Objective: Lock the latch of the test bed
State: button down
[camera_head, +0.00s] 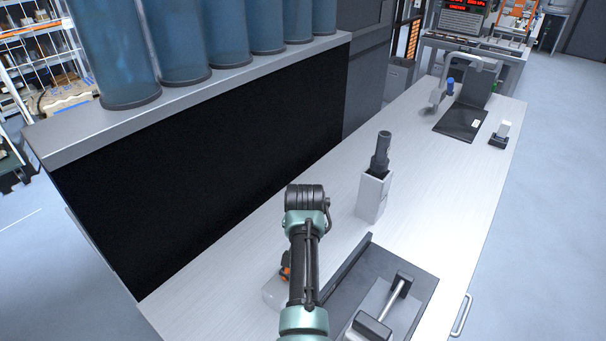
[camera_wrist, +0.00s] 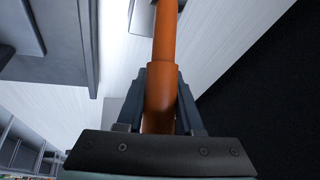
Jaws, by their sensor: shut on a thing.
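An orange cylindrical handle (camera_wrist: 162,90), likely the latch, runs up the middle of the wrist view. My gripper (camera_wrist: 160,100) is shut on it, with one dark finger on each side. In the head view a small orange part (camera_head: 285,271) shows just left of my arm, above a pale block (camera_head: 274,293). My arm hides most of it and the gripper there. A dark grey recessed bed (camera_head: 422,276) with a light bar (camera_head: 396,299) inside lies right of my arm, probably the test bed. Whether the latch is locked I cannot tell.
A white holder (camera_head: 373,198) with a dark handheld tool (camera_head: 381,152) stands on the bench (camera_head: 440,175) beyond my arm. A black wall and ledge with blue cylinders (camera_head: 183,45) border the left. A dark stand (camera_head: 462,120) is at the far end.

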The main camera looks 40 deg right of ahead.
jog(key=c, duration=0.5)
grip_release()
jog(key=shift+d+f, duration=0.1)
jog(key=shift+c, duration=0.2)
jog(key=v, duration=1.3)
jog(key=shift+b, duration=0.45)
jog(key=shift+w, duration=0.1)
